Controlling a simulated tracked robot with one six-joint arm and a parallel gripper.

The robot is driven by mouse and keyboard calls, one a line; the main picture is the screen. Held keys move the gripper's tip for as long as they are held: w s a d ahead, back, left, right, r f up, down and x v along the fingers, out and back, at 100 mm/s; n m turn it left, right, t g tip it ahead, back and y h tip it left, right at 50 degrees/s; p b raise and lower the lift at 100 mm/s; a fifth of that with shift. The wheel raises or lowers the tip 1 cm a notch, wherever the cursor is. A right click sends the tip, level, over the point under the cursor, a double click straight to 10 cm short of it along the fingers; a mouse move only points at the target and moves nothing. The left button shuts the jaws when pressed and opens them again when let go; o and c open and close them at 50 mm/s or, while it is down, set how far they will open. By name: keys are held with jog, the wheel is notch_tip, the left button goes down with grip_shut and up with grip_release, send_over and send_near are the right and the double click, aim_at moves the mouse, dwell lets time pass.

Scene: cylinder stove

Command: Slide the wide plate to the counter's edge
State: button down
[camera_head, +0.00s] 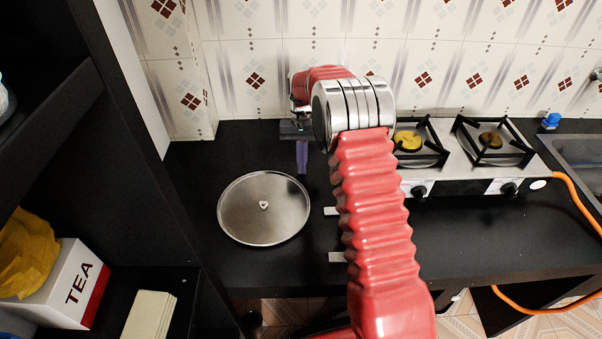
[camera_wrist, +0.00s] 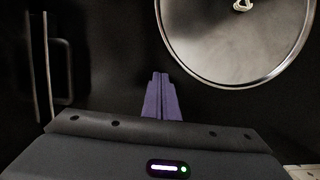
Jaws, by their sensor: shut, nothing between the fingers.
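The wide plate (camera_head: 264,225) is a round, shiny metal disc with a raised rim and a small pale piece at its centre. It lies flat on the black counter (camera_head: 290,264), left of my arm, near the front edge in the head view. The plate also shows in part at the upper right of the wrist view (camera_wrist: 235,55), cut off by the frame. My gripper (camera_head: 302,172) has purple fingers and points down behind and to the right of the plate, apart from it. In the wrist view its fingers (camera_wrist: 160,76) are together, with nothing between them.
A gas stove (camera_head: 450,174) with two burners stands right of my arm, with an orange hose (camera_head: 578,200) beside it. A sink (camera_head: 585,155) is at the far right. A shelf with a tea box (camera_head: 62,283) is at the left. A tiled wall (camera_head: 245,60) closes the back.

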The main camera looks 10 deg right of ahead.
aim_at(302, 181)
jog(key=shift+s+a+r, duration=0.1)
jog(key=shift+s+a, duration=0.15)
jog(key=shift+s, duration=0.7)
jog(key=shift+s+a, duration=0.25)
jog(key=shift+s, duration=0.7)
